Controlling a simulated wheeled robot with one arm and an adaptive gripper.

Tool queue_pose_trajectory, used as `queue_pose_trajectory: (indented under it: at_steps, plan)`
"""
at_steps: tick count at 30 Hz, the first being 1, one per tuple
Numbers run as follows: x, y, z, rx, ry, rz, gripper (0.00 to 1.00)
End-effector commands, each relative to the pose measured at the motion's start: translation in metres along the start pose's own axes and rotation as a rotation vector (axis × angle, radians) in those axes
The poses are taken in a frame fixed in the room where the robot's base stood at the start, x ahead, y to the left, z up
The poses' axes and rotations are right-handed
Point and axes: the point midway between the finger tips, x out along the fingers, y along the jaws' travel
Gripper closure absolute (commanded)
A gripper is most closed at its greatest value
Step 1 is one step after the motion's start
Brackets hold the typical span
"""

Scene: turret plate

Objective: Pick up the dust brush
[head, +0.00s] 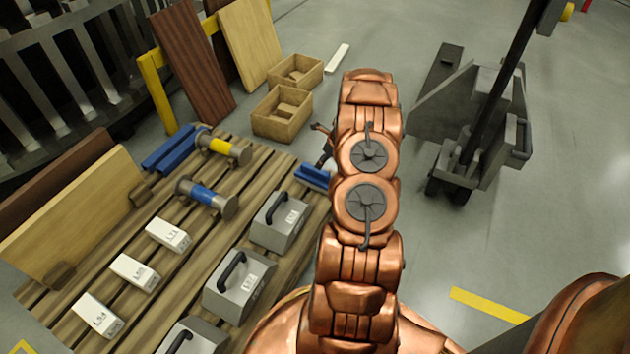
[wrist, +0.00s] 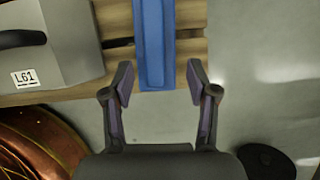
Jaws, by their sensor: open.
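I do not see a thing that I can clearly tell as the dust brush. A long blue piece (wrist: 154,45) lies on the edge of the wooden pallet in the wrist view, ahead of and between my fingertips. It seems to be the blue piece (head: 312,176) beside my arm in the head view, where my arm may hide part of it. My gripper (wrist: 160,82) is open, with nothing between its fingers. In the head view, only a dark bit of my gripper (head: 325,145) shows past the copper arm.
The pallet (head: 262,165) bears grey handled weights (head: 279,221), white labelled blocks (head: 168,235), cylinders with yellow (head: 220,147) and blue bands (head: 207,195), and other blue bars (head: 168,152). Wooden boxes (head: 283,112) stand behind. A dark wheeled stand (head: 468,150) is at right. Floor between is clear.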

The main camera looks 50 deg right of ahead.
Motion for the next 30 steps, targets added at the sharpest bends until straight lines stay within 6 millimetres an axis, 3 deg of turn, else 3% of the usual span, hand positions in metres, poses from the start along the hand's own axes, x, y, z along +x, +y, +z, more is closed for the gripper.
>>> queue_pose_trajectory:
  at_steps: [3, 11, 21, 30]
  plan:
    - [0.013, 0.0, 0.0, -0.001, -0.001, 0.0, 0.42]
    - [0.027, 0.003, 0.002, -0.005, 0.0, 0.0, 0.42]
    - [0.067, 0.009, 0.004, -0.001, 0.001, 0.004, 0.42]
    - [0.069, 0.009, 0.006, -0.002, -0.001, 0.002, 0.42]
